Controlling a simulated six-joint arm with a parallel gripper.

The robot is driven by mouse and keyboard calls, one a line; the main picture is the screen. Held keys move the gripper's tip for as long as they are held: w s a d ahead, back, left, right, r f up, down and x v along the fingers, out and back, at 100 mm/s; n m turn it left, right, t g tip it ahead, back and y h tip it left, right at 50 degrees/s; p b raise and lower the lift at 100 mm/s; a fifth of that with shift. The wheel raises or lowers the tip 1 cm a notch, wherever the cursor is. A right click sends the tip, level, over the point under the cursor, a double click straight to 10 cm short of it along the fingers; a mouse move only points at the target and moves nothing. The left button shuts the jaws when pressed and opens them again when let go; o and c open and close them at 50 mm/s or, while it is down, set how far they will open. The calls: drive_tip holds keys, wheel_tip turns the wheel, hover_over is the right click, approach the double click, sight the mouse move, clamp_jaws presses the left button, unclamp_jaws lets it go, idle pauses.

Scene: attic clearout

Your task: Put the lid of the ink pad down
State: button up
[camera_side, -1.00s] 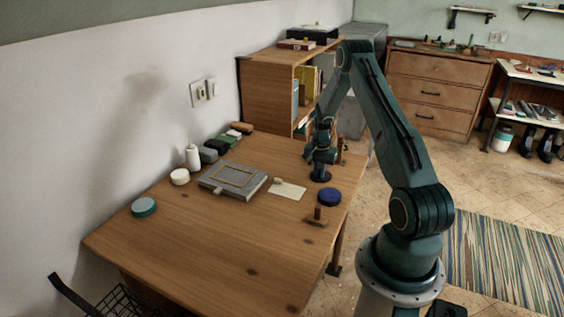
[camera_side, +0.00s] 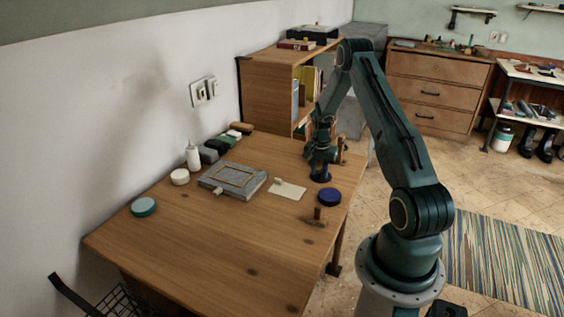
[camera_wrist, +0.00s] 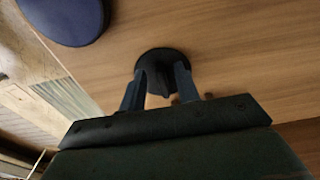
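A dark round disc with a short knob (camera_side: 321,177) is at the right part of the desk; I take it for the ink pad's lid. In the wrist view the dark disc (camera_wrist: 160,55) lies beyond my fingertips. My gripper (camera_wrist: 162,72) points down at it, one finger on each side of the knob, and the fingers look apart, with slim gaps beside the knob. In the side view my gripper (camera_side: 322,160) is right above the disc and hides part of it. A dark blue round pad (camera_side: 329,196), probably the ink pad, lies nearer the front; its edge also shows in the wrist view (camera_wrist: 65,18).
A wooden-handled stamp (camera_side: 317,217) stands near the desk's right edge. A cream card (camera_side: 290,191) and a grey framed box (camera_side: 212,182) lie left of the disc. A white bottle (camera_side: 193,158) and round tins stand near the wall. The desk's front is clear.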

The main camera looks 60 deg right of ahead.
sight(317, 181)
wheel_tip(317, 181, up, 12)
drive_tip(key=a, duration=0.1)
drive_tip(key=shift+f, duration=0.15)
idle(0.3)
idle(0.3)
drive_tip(key=w+a+r+n+t, duration=0.25)
drive_tip(key=a+r+n, duration=0.55)
drive_tip(key=a+r, duration=1.25)
drive_tip(key=s+a+r+n+t, duration=0.1)
drive_tip(key=s+a+n, duration=0.4)
drive_tip(key=s+a, duration=0.3)
drive_tip(key=s+a+r+n+t+y, duration=0.1)
drive_tip(key=s+a+n, duration=0.4)
drive_tip(key=a, duration=0.7)
drive_tip(key=s+r+t, duration=0.1)
drive_tip(key=s, duration=0.1)
drive_tip(key=shift+s+a+r, duration=0.2)
drive_tip(key=shift+s+r, duration=0.1)
drive_tip(key=shift+s, duration=0.05)
